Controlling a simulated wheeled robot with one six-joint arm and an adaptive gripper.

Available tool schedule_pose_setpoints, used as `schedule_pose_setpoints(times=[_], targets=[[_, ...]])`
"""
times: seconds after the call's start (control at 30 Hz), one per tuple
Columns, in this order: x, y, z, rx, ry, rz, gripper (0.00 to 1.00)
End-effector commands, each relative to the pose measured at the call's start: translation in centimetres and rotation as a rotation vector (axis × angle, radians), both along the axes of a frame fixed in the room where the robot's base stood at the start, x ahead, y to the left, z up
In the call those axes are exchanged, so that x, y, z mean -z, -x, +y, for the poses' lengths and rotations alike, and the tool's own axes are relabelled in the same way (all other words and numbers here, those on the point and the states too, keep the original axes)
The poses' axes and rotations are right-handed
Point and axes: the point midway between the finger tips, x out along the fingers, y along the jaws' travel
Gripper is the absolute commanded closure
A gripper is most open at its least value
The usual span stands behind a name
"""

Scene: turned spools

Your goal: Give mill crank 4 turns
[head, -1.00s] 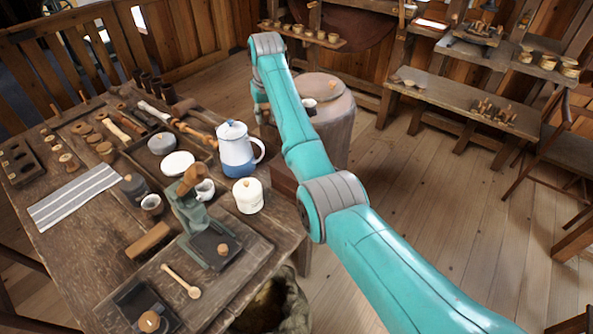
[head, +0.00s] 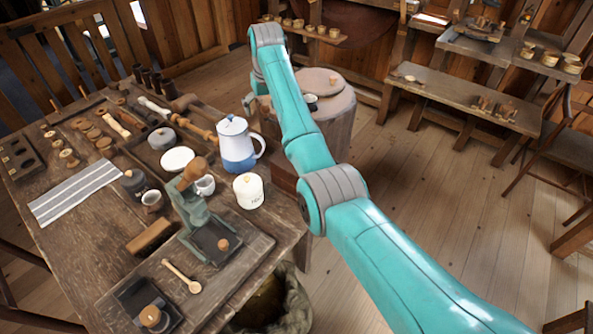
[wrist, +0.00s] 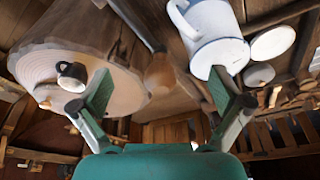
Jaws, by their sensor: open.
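The mill (head: 192,212) is a green metal frame with a wooden part (head: 190,174) on top, standing on the right part of the workbench (head: 86,222) in the head view. I cannot tell for certain which part is its crank. The mill is not recognisable in the wrist view. My gripper (wrist: 160,88) is open, with nothing between its fingers in the wrist view. In the head view my arm reaches over the far right side of the bench, away from the mill, and hides most of the gripper.
A white-and-blue pitcher (head: 238,146) and a white lidded jar (head: 249,192) stand near the mill; the pitcher also shows by the right finger in the wrist view (wrist: 212,40). A black mug (wrist: 72,76) sits on a round stump (wrist: 34,68).

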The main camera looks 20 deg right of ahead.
Motion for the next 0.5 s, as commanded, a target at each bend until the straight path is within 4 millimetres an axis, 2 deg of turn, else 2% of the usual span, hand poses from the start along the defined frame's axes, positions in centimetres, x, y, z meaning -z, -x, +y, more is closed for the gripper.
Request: schedule_pose_setpoints(times=[0.5], targets=[[-4.5,0.0,0.0,0.0,0.0,-0.002,0.0]])
